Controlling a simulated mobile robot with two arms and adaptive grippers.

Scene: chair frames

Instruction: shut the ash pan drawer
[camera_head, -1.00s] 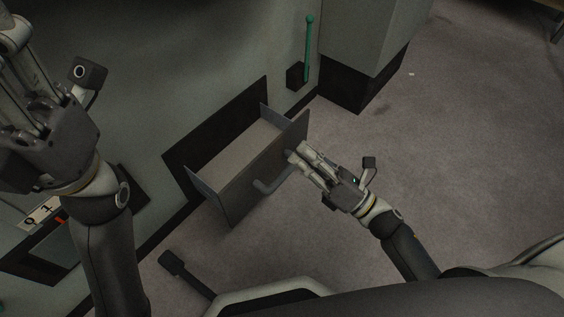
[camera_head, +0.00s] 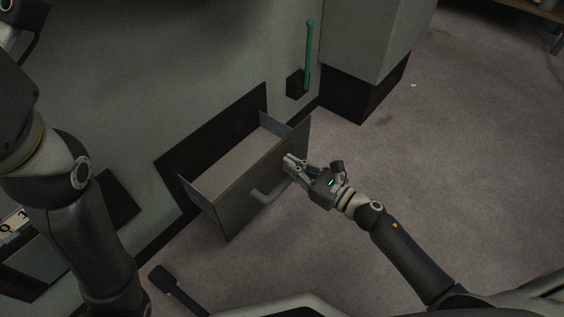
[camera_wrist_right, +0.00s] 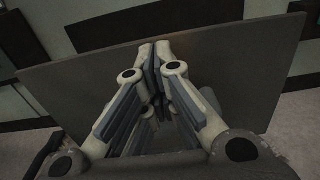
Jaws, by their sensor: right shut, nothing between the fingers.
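The ash pan drawer (camera_head: 229,206) stands open, pulled out of a dark recess low in the grey-green panel. Its tray inside is empty. A bent grey handle (camera_head: 265,196) sticks out from its front. My right gripper (camera_head: 288,160) is shut and empty, with its fingertips at the right part of the drawer front, just above the handle's right end. In the right wrist view, the shut fingers (camera_wrist_right: 155,48) point at the flat drawer front (camera_wrist_right: 225,65) and appear to touch it or be very close. My left arm shows at the left, but its fingers are out of the picture.
A green lever (camera_head: 309,52) stands on the panel above and right of the drawer. A grey cabinet with a dark base (camera_head: 352,97) is behind it. A dark pedal-like piece (camera_head: 170,279) is at the lower left. The floor (camera_head: 460,170) at right is clear.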

